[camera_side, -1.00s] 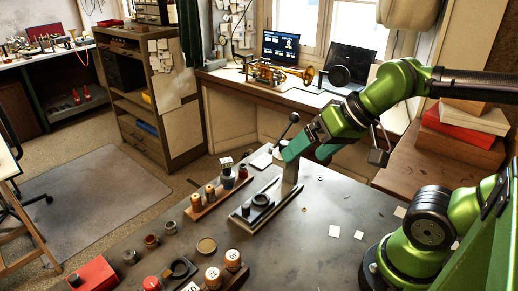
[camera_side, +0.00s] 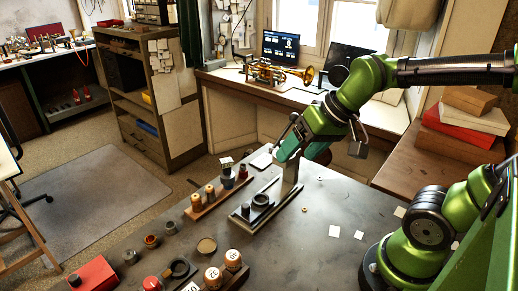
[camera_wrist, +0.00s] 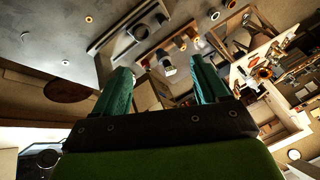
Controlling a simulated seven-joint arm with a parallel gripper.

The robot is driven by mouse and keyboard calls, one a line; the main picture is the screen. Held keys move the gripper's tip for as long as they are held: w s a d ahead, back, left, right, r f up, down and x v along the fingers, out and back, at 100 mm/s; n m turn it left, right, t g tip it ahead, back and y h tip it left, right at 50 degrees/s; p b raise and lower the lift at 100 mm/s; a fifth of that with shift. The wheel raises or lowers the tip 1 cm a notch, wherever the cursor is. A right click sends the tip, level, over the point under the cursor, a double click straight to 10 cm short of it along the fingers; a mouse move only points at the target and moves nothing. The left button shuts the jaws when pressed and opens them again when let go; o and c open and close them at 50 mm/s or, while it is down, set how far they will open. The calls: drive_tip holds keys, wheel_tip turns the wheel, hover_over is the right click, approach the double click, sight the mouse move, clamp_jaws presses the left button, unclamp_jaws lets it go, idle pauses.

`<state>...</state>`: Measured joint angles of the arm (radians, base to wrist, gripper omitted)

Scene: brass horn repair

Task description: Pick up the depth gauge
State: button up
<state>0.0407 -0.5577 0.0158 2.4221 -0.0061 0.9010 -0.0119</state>
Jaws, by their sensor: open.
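I cannot pick out the depth gauge with certainty in either view. My gripper (camera_side: 302,150) is open, high over the far end of the dark bench, close to the top of a grey upright post (camera_side: 289,176). I cannot tell whether it touches the post. In the wrist view its two teal fingers (camera_wrist: 162,80) stand wide apart with nothing held. A dark item with a black-and-white top (camera_wrist: 168,67) shows beyond them; it stands at the bench's far edge in the side view (camera_side: 227,172).
The post rises beside a flat base with a black ring (camera_side: 260,201). Numbered cylinders (camera_side: 213,275) and a red box (camera_side: 94,275) are nearer. The bench right of the base is mostly clear, with small white squares (camera_side: 334,231).

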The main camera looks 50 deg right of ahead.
sight(225, 170)
drive_tip(key=w+d+f+n+g, duration=0.1)
drive_tip(key=w+n, duration=0.3)
drive_tip(key=w, duration=0.6)
drive_tip(key=w+d+f+n+g, duration=0.1)
drive_tip(key=w+d+f+n, duration=0.15)
drive_tip(key=w, duration=0.65)
drive_tip(key=shift+n+h, duration=0.3)
drive_tip(key=shift+n, duration=0.15)
drive_tip(key=x, duration=1)
drive_tip(key=shift+w+a+f, duration=0.25)
drive_tip(key=shift+w+a, duration=0.15)
drive_tip(key=shift+a, duration=0.05)
drive_tip(key=shift+d+x, duration=0.15)
drive_tip(key=shift+x, duration=1.2)
drive_tip(key=shift+d+x, duration=0.15)
drive_tip(key=shift+x, duration=1.2)
